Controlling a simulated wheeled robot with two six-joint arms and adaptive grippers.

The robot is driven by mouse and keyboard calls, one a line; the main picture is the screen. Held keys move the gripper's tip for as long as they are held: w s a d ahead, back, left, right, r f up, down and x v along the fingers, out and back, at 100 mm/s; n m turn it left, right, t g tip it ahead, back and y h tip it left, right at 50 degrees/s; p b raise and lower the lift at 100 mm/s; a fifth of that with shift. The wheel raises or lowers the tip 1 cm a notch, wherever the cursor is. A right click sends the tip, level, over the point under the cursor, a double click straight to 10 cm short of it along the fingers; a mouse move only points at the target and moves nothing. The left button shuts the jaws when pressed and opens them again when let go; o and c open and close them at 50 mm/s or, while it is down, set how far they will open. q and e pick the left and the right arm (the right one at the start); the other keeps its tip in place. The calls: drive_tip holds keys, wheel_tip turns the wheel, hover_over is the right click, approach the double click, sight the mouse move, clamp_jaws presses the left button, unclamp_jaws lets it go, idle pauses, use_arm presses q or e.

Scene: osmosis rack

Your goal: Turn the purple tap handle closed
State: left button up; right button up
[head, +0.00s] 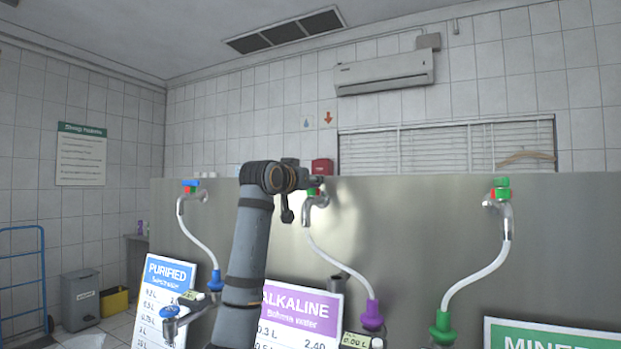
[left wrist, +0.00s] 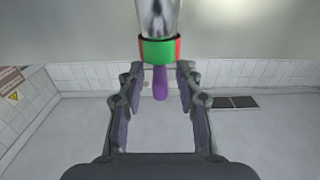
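The purple tap handle (left wrist: 160,84) shows in the left wrist view, below the tap's green and red collar (left wrist: 159,50) and metal body (left wrist: 159,18). My left gripper (left wrist: 159,76) is open, with one finger on each side of the handle and a gap visible on both sides. In the head view the left gripper (head: 316,182) is at the middle tap (head: 318,201), above the purple ALKALINE sign (head: 305,310). The purple handle is hidden there behind the gripper. My right gripper is in neither view.
A blue-handled tap (head: 190,185) is on the left and a green-handled tap (head: 502,190) on the right, both on the steel panel (head: 400,220). Curved white hoses (head: 335,258) hang from the taps. A red box (head: 322,167) is behind the panel, near the gripper.

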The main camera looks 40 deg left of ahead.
use_arm(q)
drive_tip(key=shift+c, duration=0.7)
clamp_jaws()
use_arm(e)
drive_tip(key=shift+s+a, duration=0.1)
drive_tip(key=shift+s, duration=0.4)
